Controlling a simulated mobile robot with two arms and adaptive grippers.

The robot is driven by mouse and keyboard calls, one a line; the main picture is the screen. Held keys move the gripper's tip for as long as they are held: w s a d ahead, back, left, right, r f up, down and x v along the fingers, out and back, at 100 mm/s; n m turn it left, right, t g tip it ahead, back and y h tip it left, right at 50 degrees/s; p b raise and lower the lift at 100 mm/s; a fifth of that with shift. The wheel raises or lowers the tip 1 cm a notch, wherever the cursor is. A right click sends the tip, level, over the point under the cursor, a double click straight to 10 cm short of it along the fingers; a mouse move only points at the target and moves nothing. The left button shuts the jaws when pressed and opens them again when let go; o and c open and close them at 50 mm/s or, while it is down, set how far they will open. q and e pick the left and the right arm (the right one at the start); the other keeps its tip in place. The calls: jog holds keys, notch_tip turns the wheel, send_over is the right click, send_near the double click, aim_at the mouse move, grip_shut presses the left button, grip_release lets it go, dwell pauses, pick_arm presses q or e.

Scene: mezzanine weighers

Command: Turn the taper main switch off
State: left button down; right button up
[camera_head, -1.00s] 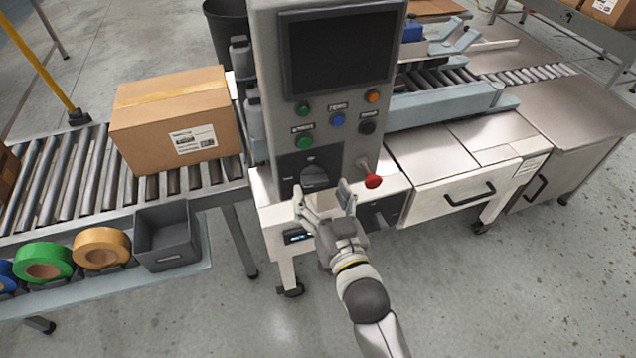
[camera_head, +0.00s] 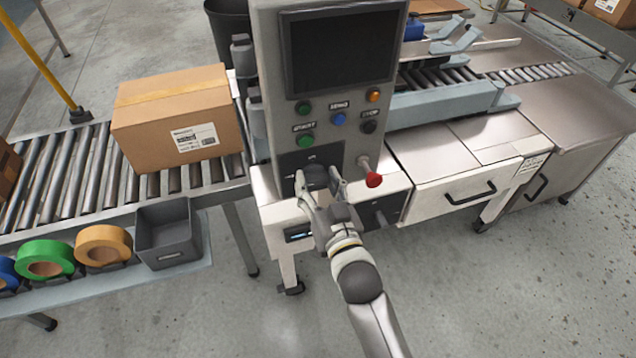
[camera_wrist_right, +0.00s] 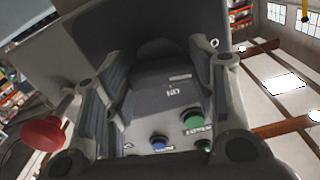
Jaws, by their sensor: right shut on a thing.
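The main switch is a dark rotary knob (camera_head: 315,174) on a black plate, low on the front of the grey control panel. My right gripper (camera_head: 318,182) is at the knob, with one finger on either side of it. It is shut on the knob. In the right wrist view the two fingers flank the dark knob (camera_wrist_right: 160,52), and a label that seems to read ON appears upside down beside it. The fingers hide part of the knob, so its exact angle is hard to read. My left gripper is not in view.
A red-tipped lever (camera_head: 373,179) sticks out just right of the knob. Green, blue, orange and black buttons (camera_head: 338,119) sit above, under a dark screen (camera_head: 341,50). A carton (camera_head: 178,118) lies on the roller conveyor at left, with a grey bin (camera_head: 168,232) and tape rolls below.

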jog(key=shift+r+n+p, duration=0.15)
jog(key=shift+n+p, duration=0.35)
jog(key=shift+p, duration=0.2)
jog(key=shift+n, duration=0.5)
jog(key=o, duration=1)
jog(key=v, duration=1.2)
